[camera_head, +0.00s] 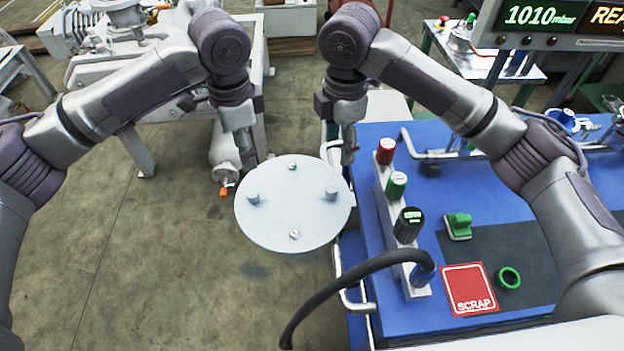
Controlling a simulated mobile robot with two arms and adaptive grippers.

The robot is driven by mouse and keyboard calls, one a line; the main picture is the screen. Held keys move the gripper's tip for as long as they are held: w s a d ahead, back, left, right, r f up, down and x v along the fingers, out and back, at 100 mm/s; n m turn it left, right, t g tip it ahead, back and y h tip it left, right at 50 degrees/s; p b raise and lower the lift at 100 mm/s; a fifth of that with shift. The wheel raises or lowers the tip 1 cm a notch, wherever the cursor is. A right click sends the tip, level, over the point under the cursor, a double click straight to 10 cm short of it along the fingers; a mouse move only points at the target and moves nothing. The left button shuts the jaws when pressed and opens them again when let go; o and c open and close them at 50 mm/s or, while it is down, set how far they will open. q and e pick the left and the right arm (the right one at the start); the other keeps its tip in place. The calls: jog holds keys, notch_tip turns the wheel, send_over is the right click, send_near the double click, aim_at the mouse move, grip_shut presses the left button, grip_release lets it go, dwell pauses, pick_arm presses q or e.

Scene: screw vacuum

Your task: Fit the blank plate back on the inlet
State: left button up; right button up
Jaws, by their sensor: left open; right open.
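The blank plate (293,225) is a round pale grey disc in the middle of the head view. It has two raised knobs and two small bolts on its top face. What lies under it is hidden, and I cannot make out the inlet. My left gripper (247,160) is open at the plate's upper left edge, pointing down. My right gripper (348,153) is open at the upper right edge. I cannot tell whether either one touches the plate.
A blue workbench (400,314) stands at the right, with a holder of red, green and black-topped tools (395,215). On it are a green ring (508,278), a green part (458,226) and a red SCRAP mat (468,287). A black hose (340,285) arcs in front. Floor is open at left.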

aim_at(250, 193)
pick_arm(q)
jog(key=f, duration=0.8)
jog(key=a+f, duration=0.1)
jog(key=f, duration=0.3)
jog(key=shift+s, duration=0.4)
pick_arm(e)
jog(key=f, duration=0.8)
jog(key=s+f, duration=0.1)
jog(key=f, duration=0.3)
jog(key=shift+a, duration=0.4)
pick_arm(q)
jog(key=shift+f, duration=0.8)
pick_arm(e)
jog(key=shift+f, duration=0.7)
pick_arm(q)
grip_shut()
pick_arm(e)
grip_shut()
pick_arm(q)
jog(key=shift+r, duration=0.1)
pick_arm(e)
jog(key=shift+w+a+r, duration=0.1)
